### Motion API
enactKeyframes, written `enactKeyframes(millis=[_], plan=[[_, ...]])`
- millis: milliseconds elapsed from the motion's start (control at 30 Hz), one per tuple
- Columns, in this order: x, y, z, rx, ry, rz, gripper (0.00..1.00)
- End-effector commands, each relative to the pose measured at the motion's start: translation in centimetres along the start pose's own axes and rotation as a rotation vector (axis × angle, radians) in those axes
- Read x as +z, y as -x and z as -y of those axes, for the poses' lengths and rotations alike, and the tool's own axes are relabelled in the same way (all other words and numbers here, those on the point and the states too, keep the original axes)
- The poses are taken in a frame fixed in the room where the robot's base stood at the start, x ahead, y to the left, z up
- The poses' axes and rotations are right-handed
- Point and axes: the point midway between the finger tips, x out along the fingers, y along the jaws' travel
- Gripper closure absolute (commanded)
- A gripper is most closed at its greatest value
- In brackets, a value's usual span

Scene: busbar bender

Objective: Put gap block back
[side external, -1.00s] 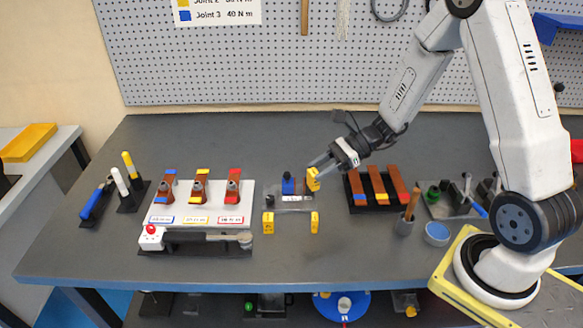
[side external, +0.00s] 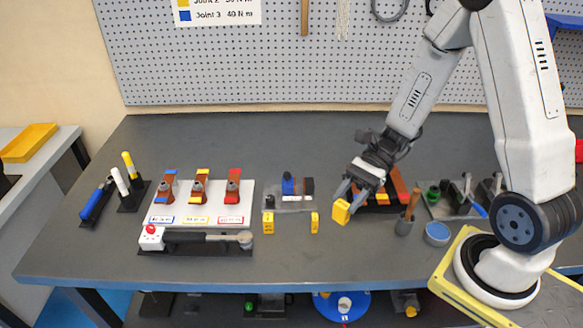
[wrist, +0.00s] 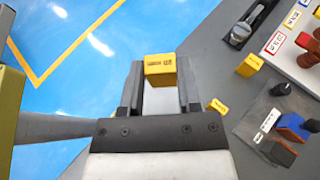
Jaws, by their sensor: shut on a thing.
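My gripper (side external: 350,198) is shut on a yellow gap block (side external: 340,212) and holds it above the bench, right of the two other yellow blocks. In the wrist view the held block (wrist: 160,69) sits between the fingertips, with printing on one face too small to read. One other yellow block (side external: 268,223) stands in front of the bender fixture (side external: 287,204) at its left. A second yellow block (side external: 315,223) stands at its right front. Both also show in the wrist view, farther block (wrist: 249,65) and nearer block (wrist: 217,106). The fixture carries a blue block (side external: 289,186) and a dark piece.
A rack of coloured-tip copper bars (side external: 378,198) is partly hidden behind my gripper. A cup with a wooden-handled tool (side external: 404,226) and a blue-topped dish (side external: 437,234) stand to the right. A white board with labelled bars (side external: 200,212) is at left.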

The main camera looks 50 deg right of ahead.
Motion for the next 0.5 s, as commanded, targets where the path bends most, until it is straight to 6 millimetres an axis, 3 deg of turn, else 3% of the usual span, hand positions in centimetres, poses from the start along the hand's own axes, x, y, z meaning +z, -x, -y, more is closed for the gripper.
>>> enactKeyframes(millis=[500], plan=[[-2.9,-1.9,7.5,0.001,0.001,0.000,1.00]])
